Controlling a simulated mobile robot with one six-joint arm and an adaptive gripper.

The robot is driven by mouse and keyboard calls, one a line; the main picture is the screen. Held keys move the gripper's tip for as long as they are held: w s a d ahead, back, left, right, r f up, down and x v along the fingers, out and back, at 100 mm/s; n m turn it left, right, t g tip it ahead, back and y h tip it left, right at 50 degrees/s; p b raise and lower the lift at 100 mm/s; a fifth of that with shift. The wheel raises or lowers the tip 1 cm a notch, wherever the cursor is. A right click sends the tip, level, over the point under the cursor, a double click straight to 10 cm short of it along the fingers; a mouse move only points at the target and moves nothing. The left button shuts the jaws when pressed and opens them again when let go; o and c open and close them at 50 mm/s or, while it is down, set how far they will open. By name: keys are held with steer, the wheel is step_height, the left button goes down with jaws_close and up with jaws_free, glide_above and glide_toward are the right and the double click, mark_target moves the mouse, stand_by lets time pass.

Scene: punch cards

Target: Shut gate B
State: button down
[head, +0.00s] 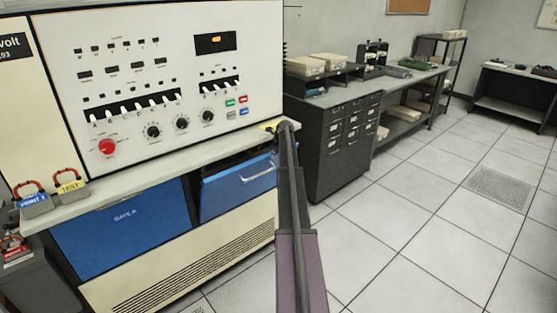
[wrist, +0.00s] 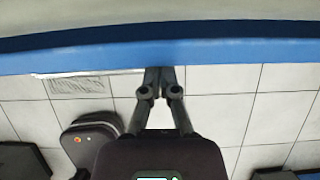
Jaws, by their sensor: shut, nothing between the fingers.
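A blue gate (head: 236,192) on the right of the machine's lower front, beside the one labelled GATE A, is tipped outward at its top, with a dark gap above it. Its own label cannot be read; it is likely gate B. A pale bar handle (head: 258,174) is on its face. In the wrist view the gate's blue edge (wrist: 230,52) runs across the upper part. My gripper (wrist: 160,72) is shut and empty, its fingertips at that blue edge; I cannot tell if they touch. In the head view my arm hides the gripper and the gate's right end.
Gate A (head: 125,226) is flush with the front, left of the open gate. The control panel (head: 165,75) with switches and a red button (head: 107,147) stands above the counter (head: 150,178). A grey drawer cabinet (head: 340,150) stands to the right. The tiled floor (head: 420,220) in front is clear.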

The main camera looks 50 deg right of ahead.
steer(key=shift+w+d+r+p, duration=0.1)
steer(key=shift+w+r+p, duration=0.4)
steer(key=shift+w, duration=0.55)
steer(key=shift+s, duration=0.2)
steer(key=shift+s+a+f+b, duration=0.2)
steer(key=shift+s+f+b, duration=0.2)
steer(key=shift+s, duration=0.3)
steer(key=shift+s+a+f+b, duration=0.15)
steer(key=shift+s+f+b, duration=0.1)
steer(key=shift+s+b, duration=0.3)
steer(key=shift+s, duration=0.45)
step_height(320, 180, up, 10)
steer(key=p, duration=1)
steer(key=shift+s, duration=0.15)
